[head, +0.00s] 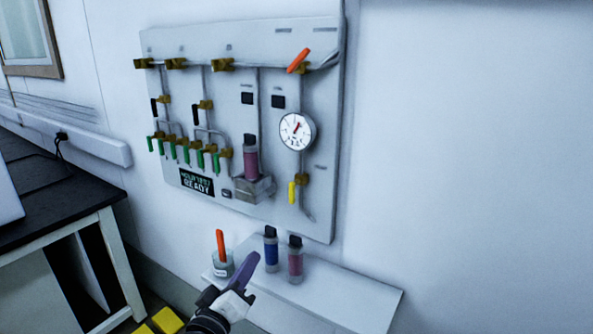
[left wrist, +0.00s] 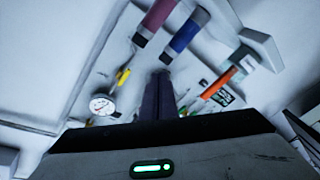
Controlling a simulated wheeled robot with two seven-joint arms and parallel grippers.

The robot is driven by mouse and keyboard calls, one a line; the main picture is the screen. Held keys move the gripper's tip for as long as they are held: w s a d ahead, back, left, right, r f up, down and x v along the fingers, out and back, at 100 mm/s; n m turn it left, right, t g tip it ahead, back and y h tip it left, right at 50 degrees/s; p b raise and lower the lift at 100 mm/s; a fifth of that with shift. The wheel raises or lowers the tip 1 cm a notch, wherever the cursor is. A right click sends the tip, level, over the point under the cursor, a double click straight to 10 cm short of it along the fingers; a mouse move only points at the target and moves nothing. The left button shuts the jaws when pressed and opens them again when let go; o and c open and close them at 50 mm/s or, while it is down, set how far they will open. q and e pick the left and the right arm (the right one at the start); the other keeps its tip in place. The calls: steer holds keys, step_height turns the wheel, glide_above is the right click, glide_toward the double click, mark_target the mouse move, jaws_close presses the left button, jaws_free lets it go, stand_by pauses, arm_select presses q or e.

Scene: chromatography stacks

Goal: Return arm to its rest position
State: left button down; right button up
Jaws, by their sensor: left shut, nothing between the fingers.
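My left gripper (head: 249,268) is shut and empty, reaching up from the bottom of the head view. Its dark purple fingers are pressed together in the left wrist view (left wrist: 160,95). In the head view it is in front of a small shelf (head: 345,300), just right of a cup (head: 222,266) holding an orange-handled thing (head: 220,242). A blue cylinder (head: 271,250) and a pink cylinder (head: 295,264), both dark-capped, stand upright on the shelf, right of the fingers. I cannot tell whether the fingers touch anything. My right gripper is not in view.
A wall panel (head: 225,40) carries pipes, valves, a round gauge (head: 297,131), an orange lever (head: 298,60), a yellow handle (head: 291,192) and a pink cylinder (head: 251,160) in a holder. A black-topped bench (head: 50,195) stands left. The wall at right is bare.

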arm_select(q)
steer(key=s+a+f+m+g, duration=0.1)
steer(key=s+f+m+g, duration=0.3)
steer(key=s+f, duration=1.1)
steer(key=s+a+f+m+g+y, duration=0.1)
steer(key=s+f+m+g, duration=0.3)
steer(key=s+f, duration=1)
steer(key=s+a+g, duration=0.1)
steer(key=s, duration=0.3)
steer(key=shift+s+m+y, duration=0.15)
steer(key=shift+m+y, duration=0.15)
steer(key=shift+m, duration=0.1)
